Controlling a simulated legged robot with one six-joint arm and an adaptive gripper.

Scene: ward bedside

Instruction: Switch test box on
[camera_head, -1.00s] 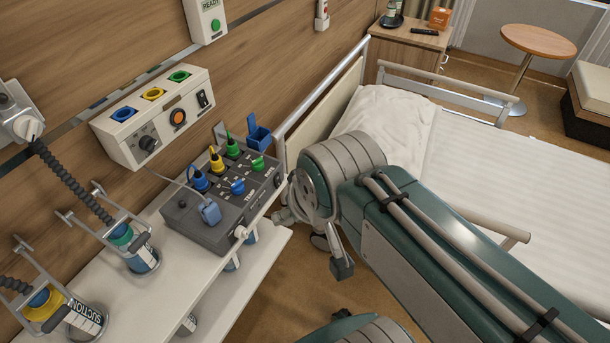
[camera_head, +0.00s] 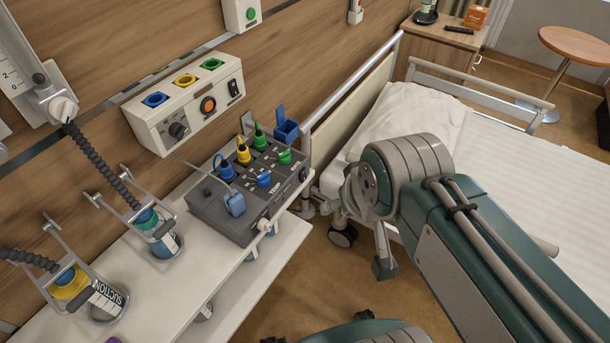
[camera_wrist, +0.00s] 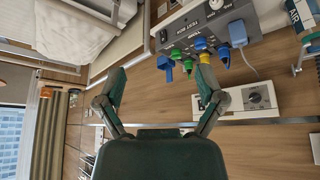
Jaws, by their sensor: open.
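The dark grey box (camera_head: 222,213) sits on the white shelf, with blue, yellow and green plugs and several small knobs on its top. Above it on the wall rail is a cream panel (camera_head: 160,138) with a dial, a round orange button and a black rocker switch (camera_head: 234,88). The grey box (camera_wrist: 210,22) shows beyond the right finger, and part of the cream panel (camera_wrist: 236,101) lies beside that finger.
Suction jars (camera_head: 103,300) with hoses stand on the shelf (camera_head: 160,320) at the left. The bed (camera_head: 520,165) is at the right, behind my arm. A blue open bin (camera_head: 286,130) is at the grey box's far corner. Brown floor shows between shelf and arm.

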